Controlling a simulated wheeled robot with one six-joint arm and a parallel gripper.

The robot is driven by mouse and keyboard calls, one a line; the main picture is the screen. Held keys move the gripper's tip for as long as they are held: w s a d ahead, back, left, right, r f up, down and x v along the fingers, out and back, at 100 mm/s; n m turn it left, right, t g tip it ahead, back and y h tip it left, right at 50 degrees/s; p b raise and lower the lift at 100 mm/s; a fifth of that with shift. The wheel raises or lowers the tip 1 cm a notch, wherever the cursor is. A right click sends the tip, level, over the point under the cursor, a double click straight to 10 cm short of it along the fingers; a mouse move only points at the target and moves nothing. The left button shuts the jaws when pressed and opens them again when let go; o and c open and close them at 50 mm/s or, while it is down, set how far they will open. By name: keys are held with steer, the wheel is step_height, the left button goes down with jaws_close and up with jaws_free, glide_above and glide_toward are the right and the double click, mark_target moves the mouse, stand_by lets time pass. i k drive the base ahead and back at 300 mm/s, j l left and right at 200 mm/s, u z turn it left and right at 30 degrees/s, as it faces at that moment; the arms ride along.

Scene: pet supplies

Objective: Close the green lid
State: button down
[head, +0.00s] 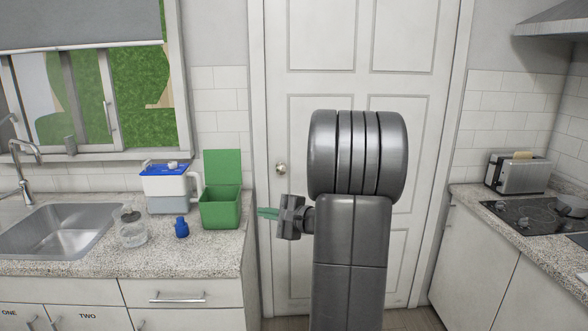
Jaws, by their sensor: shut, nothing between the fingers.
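A green box (220,211) stands on the left counter near its right end. Its green lid (222,168) is open and stands upright at the back of the box. My gripper (262,212) is to the right of the box, just past the counter's right edge, with its fingers pointing left toward the box. The gripper is shut and empty. A small gap shows between the fingertips and the box.
A white container with a blue top (165,187) stands left of the box. A small blue bottle (181,228) and a glass jar (131,230) stand in front of it. A sink (62,231) lies further left. A closed door (345,100) is behind my arm.

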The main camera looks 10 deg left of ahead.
mark_target(222, 167)
steer(key=i+u, duration=0.15)
steer(key=i, duration=0.35)
steer(key=i+l+u, duration=0.15)
steer(key=i, duration=0.3)
steer(key=i+l+u, duration=0.15)
steer(key=i, duration=0.35)
steer(key=i+l+u, duration=0.15)
steer(key=i, duration=0.3)
steer(key=l, duration=0.1)
